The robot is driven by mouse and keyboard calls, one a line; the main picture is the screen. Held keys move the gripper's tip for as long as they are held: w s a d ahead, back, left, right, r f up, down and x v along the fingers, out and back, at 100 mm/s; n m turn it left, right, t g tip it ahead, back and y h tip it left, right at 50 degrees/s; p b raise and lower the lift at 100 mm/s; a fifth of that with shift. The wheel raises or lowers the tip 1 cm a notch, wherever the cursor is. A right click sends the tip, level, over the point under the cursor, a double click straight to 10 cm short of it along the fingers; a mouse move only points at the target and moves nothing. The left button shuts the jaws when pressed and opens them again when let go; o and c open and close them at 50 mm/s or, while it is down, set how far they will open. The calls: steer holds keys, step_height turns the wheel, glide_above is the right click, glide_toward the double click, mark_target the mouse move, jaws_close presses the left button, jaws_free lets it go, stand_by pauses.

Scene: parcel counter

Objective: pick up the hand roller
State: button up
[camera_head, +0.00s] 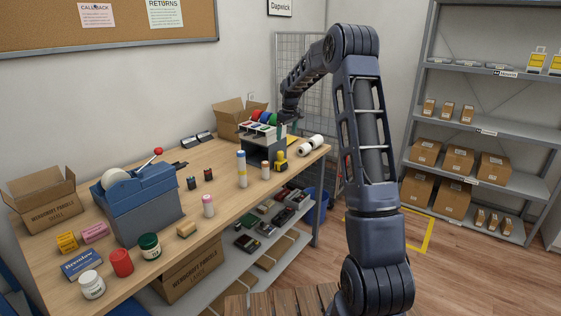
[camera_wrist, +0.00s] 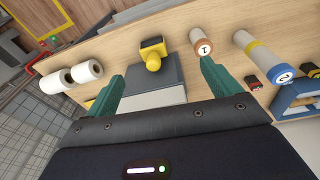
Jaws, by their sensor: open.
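I cannot tell for sure which thing is the hand roller. A yellow piece with a round knob and a dark block (camera_wrist: 153,52) stands ahead of my fingers in the wrist view; it also shows in the head view (camera_head: 280,161). My gripper (camera_wrist: 161,73) is open, its two green fingers apart with nothing gripped between them. A grey box with a pale top (camera_wrist: 150,90) lies below and between the fingers.
Two white rolls (camera_wrist: 88,70) lie left of the fingers in the wrist view. A cylinder marked 1 (camera_wrist: 201,42) stands near the right finger, and one marked 2 (camera_wrist: 262,57) farther right. A blue tape machine (camera_head: 140,200) and small goods crowd the workbench (camera_head: 215,165).

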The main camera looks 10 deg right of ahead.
steer(key=n, duration=0.1)
glide_above(282, 160)
step_height(282, 160, down, 7)
steer(key=shift+d+f, duration=0.15)
steer(key=shift+f, duration=0.3)
steer(key=f, duration=1)
steer(key=shift+w+a+f, duration=0.25)
steer(key=shift+w, duration=0.15)
steer(key=c, duration=1.1)
steer(key=shift+c, duration=0.2)
steer(key=shift+r, duration=0.15)
